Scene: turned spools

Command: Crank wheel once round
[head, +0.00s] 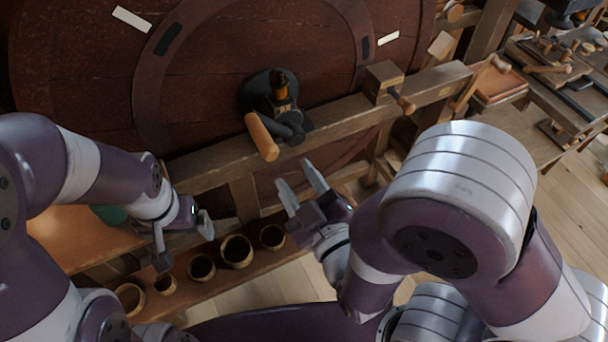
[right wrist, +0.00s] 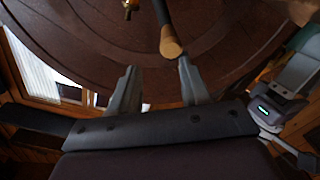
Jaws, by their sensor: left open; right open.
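A large dark red-brown wheel (head: 215,80) fills the back of the head view; it also fills the upper part of the right wrist view (right wrist: 90,35). At its middle is a dark metal hub with a crank (head: 290,128), whose wooden handle (head: 262,137) points down toward me. In the right wrist view the handle (right wrist: 171,44) shows above the space between the fingers. My right gripper (head: 302,184) is open and empty, below and a little right of the handle, apart from it. My left gripper (head: 183,240) is open and empty, lower left, above the shelf of cups.
A wooden beam (head: 335,126) crosses in front of the wheel, with a wooden block (head: 382,82) on it. Several round wooden cups (head: 236,251) stand on a low shelf below. A workbench with tools (head: 560,75) is at the far right.

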